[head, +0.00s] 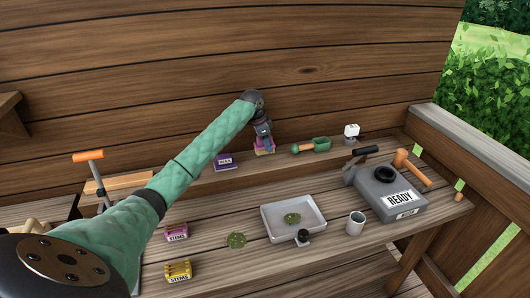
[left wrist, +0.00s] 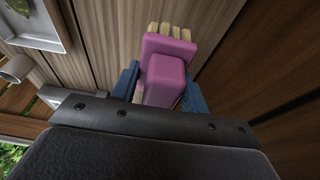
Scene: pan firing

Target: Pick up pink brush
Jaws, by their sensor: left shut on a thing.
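The pink brush (head: 264,150) is at the back shelf, directly below my left gripper (head: 263,140), whose arm reaches in from the left. In the left wrist view the pink brush (left wrist: 163,75) is a pink block with pale bristles along its far end. The blue fingers of my left gripper (left wrist: 158,88) stand on both sides of it and are shut on it. I cannot tell whether the brush touches the shelf or is slightly raised. My right gripper is not in view.
A wooden wall rises behind.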

